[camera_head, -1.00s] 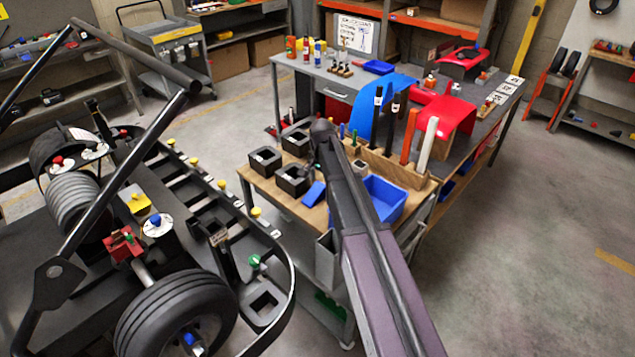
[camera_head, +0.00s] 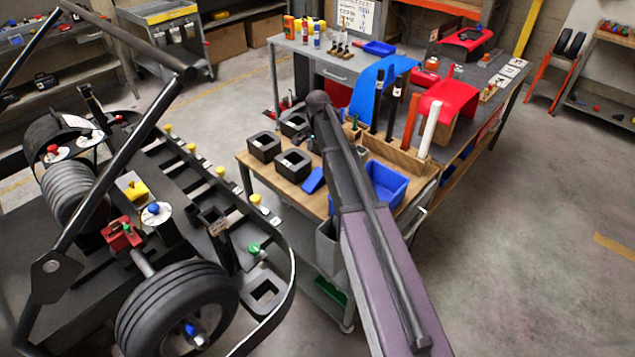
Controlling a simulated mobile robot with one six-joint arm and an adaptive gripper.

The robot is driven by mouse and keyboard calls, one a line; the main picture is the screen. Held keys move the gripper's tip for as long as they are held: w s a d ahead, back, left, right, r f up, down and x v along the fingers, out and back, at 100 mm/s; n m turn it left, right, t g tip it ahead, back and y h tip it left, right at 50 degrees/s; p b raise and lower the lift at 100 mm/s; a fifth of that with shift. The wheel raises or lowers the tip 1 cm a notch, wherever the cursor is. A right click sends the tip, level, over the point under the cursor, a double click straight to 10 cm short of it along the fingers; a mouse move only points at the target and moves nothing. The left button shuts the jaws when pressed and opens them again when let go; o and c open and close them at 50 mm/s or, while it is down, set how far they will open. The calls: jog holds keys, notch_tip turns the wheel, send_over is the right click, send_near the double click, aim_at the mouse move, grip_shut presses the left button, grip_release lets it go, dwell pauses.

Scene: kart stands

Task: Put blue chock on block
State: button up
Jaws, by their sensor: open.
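A small blue chock (camera_head: 312,181) lies on the wooden top of the near cart, just left of my arm. Black blocks with square openings stand behind it and to its left: one block (camera_head: 293,163) is closest, another block (camera_head: 264,148) is further left, and a third (camera_head: 294,125) is further back. I cannot tell which block the task means. My arm crosses the cart from the lower right. My gripper (camera_head: 314,146) shows only as a small dark part beside the arm, above the cart top near the blocks. It is open and apart from the chock; its fingers are mostly hidden.
A blue bin (camera_head: 385,184) stands on the cart right of my arm. A wooden rack (camera_head: 400,156) with upright black, red and white tubes is behind it. The kart (camera_head: 178,318) fills the left. A grey workbench (camera_head: 330,62) stands behind. The floor at right is clear.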

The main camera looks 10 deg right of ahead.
aim_at(317, 175)
jog(key=shift+f+b, duration=3.55)
jog(key=shift+f, duration=0.25)
jog(key=shift+f, duration=0.15)
notch_tip(317, 175, down, 5)
jog(key=b, duration=0.5)
jog(key=shift+w+a, duration=0.1)
jog(key=shift+a, duration=0.05)
jog(key=c, duration=1)
jog(key=shift+c, duration=0.3)
notch_tip(317, 175, up, 18)
jog(key=p, duration=1.7)
jog(key=shift+p, duration=0.4)
